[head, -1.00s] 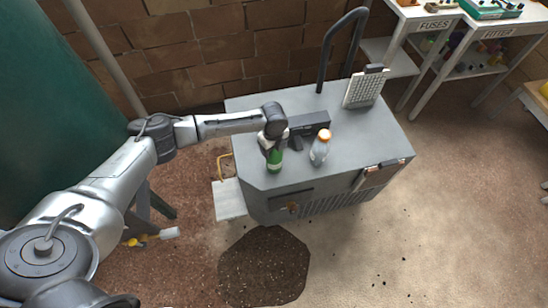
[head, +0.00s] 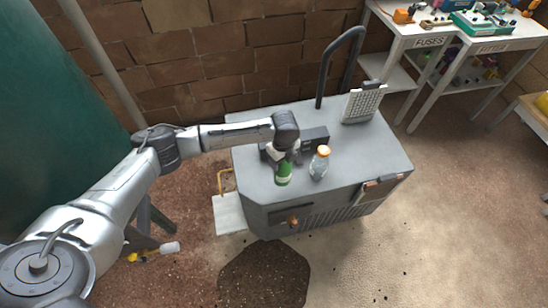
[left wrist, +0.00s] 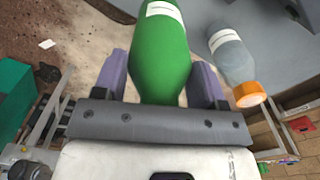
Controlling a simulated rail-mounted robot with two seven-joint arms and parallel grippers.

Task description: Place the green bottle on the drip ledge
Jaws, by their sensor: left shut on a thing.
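The green bottle (head: 283,177) with a white label is at the front left of the grey cabinet top. My left gripper (head: 285,157) is closed around its upper part from above. In the left wrist view the green bottle (left wrist: 160,55) sits between the two purple fingers of the left gripper (left wrist: 160,80). I cannot tell whether its base touches the cabinet top. A pale flat plate, seemingly the drip ledge (head: 228,213), juts from the cabinet's lower left side, and it looks bare. My right gripper is not in view.
A clear bottle with an orange cap (head: 319,165) stands just right of the green bottle, close to the left finger side. The grey cabinet (head: 365,150) has a black bent pipe (head: 324,72) and a perforated panel (head: 360,106). A yellow rail (head: 221,180) is above the plate.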

